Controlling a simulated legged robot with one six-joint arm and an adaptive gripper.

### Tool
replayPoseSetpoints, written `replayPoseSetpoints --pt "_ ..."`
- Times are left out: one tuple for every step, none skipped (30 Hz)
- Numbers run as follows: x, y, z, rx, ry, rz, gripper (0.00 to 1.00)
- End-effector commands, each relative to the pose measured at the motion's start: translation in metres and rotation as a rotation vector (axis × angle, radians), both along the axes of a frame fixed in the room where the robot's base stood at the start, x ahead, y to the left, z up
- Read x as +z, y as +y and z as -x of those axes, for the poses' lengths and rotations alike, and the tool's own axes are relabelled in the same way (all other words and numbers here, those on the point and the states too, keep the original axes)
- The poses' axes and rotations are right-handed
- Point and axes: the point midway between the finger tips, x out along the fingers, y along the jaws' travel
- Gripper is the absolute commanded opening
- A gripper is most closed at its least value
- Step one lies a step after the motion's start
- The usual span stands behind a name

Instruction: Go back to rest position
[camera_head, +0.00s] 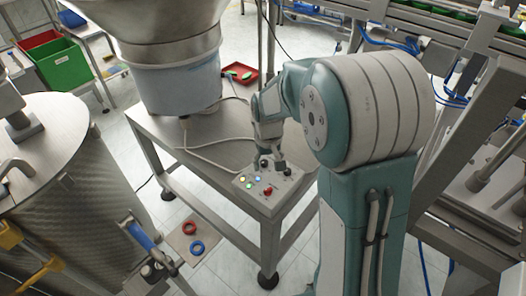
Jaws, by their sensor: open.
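My gripper (272,163) is at the end of my arm, pointing down just above the control box on the near corner of the metal table. It looks open, with nothing seen between its fingers, but it is small in the view. The control box (262,205) has lit buttons and a red knob (267,191) on its top. I cannot tell whether the fingertips touch the box. My teal and grey arm fills the right middle of the view and hides part of what lies behind it.
A feeder bowl with a pale blue base (180,85) stands on the metal table (160,128). A red tray (240,73) lies behind it. A large steel drum (60,170) is at left, and a metal frame (470,130) at right.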

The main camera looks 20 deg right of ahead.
Motion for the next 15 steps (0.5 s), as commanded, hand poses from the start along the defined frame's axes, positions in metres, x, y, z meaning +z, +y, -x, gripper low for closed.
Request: replayPoseSetpoints --pt "0.000 0.000 0.000 0.000 0.000 0.000 0.77" --pt "0.000 0.000 0.000 0.000 0.000 0.000 0.77" --pt "0.000 0.000 0.000 0.000 0.000 0.000 0.77" --pt "0.000 0.000 0.000 0.000 0.000 0.000 0.77" --pt "0.000 0.000 0.000 0.000 -0.001 0.000 0.77" --pt "0.002 0.000 0.001 -0.001 -0.004 0.000 0.77" --pt "0.005 0.000 0.002 -0.001 -0.009 0.000 0.77" --pt "0.010 0.000 0.004 -0.002 -0.016 0.000 0.77" --pt "0.018 0.000 0.008 -0.004 -0.028 0.000 0.77" --pt "0.025 0.000 0.011 -0.006 -0.041 -0.001 0.77" --pt "0.033 0.000 0.016 -0.008 -0.054 0.000 0.77" --pt "0.045 0.000 0.023 -0.011 -0.074 -0.001 0.77" --pt "0.053 0.000 0.028 -0.014 -0.089 -0.001 0.77" --pt "0.061 0.000 0.034 -0.016 -0.104 -0.001 0.77" --pt "0.071 0.000 0.042 -0.020 -0.122 -0.001 0.77"
